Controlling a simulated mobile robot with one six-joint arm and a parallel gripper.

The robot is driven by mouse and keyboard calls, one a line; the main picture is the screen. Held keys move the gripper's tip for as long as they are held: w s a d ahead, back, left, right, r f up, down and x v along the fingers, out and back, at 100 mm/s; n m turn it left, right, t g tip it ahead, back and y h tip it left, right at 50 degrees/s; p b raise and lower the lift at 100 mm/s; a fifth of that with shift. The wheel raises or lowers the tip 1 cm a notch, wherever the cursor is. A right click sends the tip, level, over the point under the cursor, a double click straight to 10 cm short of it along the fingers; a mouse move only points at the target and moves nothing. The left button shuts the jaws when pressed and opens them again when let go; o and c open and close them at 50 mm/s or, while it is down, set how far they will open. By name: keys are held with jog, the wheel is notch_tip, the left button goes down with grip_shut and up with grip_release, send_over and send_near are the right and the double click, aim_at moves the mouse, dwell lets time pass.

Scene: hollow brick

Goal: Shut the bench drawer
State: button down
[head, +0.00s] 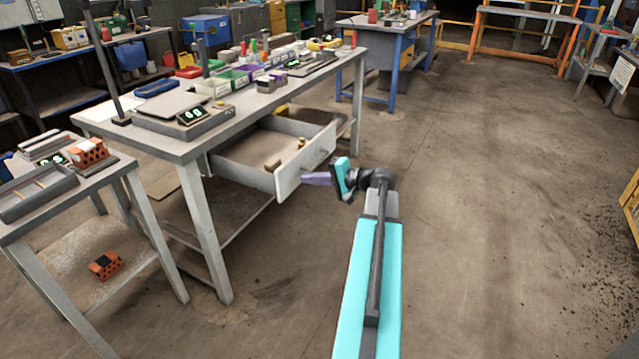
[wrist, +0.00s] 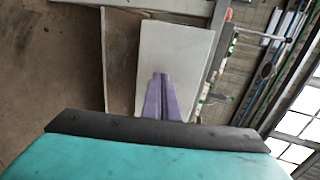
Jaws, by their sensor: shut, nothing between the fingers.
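The bench drawer (head: 290,178) stands pulled out from under the grey workbench (head: 180,143) in the head view. Its pale front panel faces right, toward my arm, and a few small brownish items lie inside. My gripper (head: 306,178) has its purple fingers shut and empty, pointing left at the drawer front. In the wrist view the shut fingers (wrist: 161,80) lie in front of the pale drawer front (wrist: 178,50). The fingertips are at or very near the panel; I cannot tell if they touch it.
The bench top carries a scale (head: 188,117), coloured bins (head: 232,80) and tools. A smaller table (head: 70,200) with an orange hollow brick (head: 90,153) stands at left. Another orange brick (head: 105,265) lies on its lower shelf. The floor (head: 480,200) to the right is clear.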

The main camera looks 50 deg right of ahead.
jog(key=shift+w+a, duration=0.25)
jog(key=shift+w, duration=0.75)
